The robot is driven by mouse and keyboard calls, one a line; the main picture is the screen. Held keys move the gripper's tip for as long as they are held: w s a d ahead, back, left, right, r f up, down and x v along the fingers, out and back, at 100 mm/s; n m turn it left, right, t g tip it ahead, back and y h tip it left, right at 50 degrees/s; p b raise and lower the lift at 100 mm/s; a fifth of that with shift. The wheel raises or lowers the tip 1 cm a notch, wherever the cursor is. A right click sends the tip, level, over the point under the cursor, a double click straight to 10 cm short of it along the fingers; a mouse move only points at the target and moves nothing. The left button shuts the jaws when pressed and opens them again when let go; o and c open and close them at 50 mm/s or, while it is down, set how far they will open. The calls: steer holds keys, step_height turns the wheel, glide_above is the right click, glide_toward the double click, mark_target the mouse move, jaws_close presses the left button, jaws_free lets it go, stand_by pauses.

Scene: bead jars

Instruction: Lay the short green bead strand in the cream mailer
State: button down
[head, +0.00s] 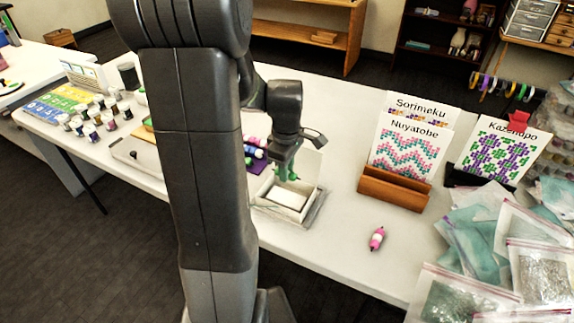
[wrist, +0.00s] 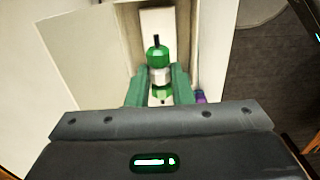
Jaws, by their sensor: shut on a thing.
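My gripper (head: 287,172) points down over the cream mailer (head: 316,205), an open box on the table with its lid raised at the back. The short green bead strand (wrist: 158,58), green beads with a white one between and a dark tip, is clamped between my green fingers (wrist: 158,88). In the head view a bit of its green (head: 293,177) shows beside the fingers. The mailer's wall and lid (wrist: 85,50) show around the strand in the wrist view. I cannot tell whether the strand touches the mailer's floor.
A pink bead strand (head: 377,238) lies on the table to the right. Pattern cards stand in a wooden holder (head: 393,189) behind it, with bead bags (head: 460,298) at far right. Pink, purple and other strands (head: 252,152) lie left of the mailer. Small jars (head: 92,128) stand farther left.

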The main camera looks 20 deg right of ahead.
mark_target(286, 197)
steer(key=shift+f+b, duration=2.9)
steer(key=shift+f, duration=1.1)
steer(key=shift+f, duration=0.15)
steer(key=c, duration=1.2)
jaws_free()
step_height(286, 197, up, 14)
steer(key=shift+f+p, duration=0.1)
steer(key=shift+p, duration=0.9)
